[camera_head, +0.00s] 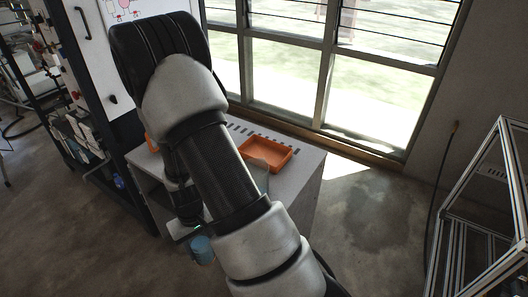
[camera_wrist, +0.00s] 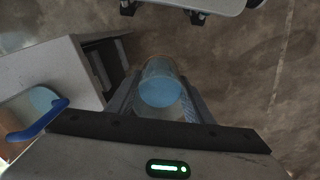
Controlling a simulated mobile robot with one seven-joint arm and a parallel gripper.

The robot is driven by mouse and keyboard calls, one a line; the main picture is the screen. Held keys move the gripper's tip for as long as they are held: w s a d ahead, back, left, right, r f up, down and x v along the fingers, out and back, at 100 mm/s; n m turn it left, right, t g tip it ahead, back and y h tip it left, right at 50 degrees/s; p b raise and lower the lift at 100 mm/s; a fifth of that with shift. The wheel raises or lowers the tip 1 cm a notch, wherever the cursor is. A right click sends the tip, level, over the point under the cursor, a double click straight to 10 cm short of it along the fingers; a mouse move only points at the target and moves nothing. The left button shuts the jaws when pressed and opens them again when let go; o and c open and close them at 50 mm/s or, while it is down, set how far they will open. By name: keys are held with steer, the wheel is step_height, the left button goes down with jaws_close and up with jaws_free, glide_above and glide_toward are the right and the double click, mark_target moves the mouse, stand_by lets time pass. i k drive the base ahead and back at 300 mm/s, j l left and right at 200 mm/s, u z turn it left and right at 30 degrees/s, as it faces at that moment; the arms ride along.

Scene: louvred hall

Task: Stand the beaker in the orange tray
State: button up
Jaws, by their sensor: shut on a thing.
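The orange tray (camera_head: 268,153) lies on a grey worktop, right of my arm in the head view; its inside looks empty. My gripper (camera_wrist: 160,100) is shut on the beaker (camera_wrist: 160,84), a clear round vessel with blue in it, seen from above between the fingers in the wrist view. In the head view the blue beaker (camera_head: 201,249) shows below my gripper, off the worktop's front side and over the floor. My arm hides part of the worktop and much of the gripper there.
The grey worktop (camera_head: 297,187) stands under the window. A blue curved handle (camera_wrist: 38,124) by a pale round thing shows left in the wrist view. A dark shelf rack (camera_head: 85,100) stands left, a metal frame (camera_head: 487,190) right. Floor is clear between worktop and frame.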

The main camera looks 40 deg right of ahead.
mark_target(275, 160)
steer(key=l+u, duration=0.2)
steer(key=l, duration=0.55)
steer(key=l+u, duration=0.25)
steer(key=l, duration=0.55)
steer(key=l+u, duration=0.2)
steer(key=l, duration=1.7)
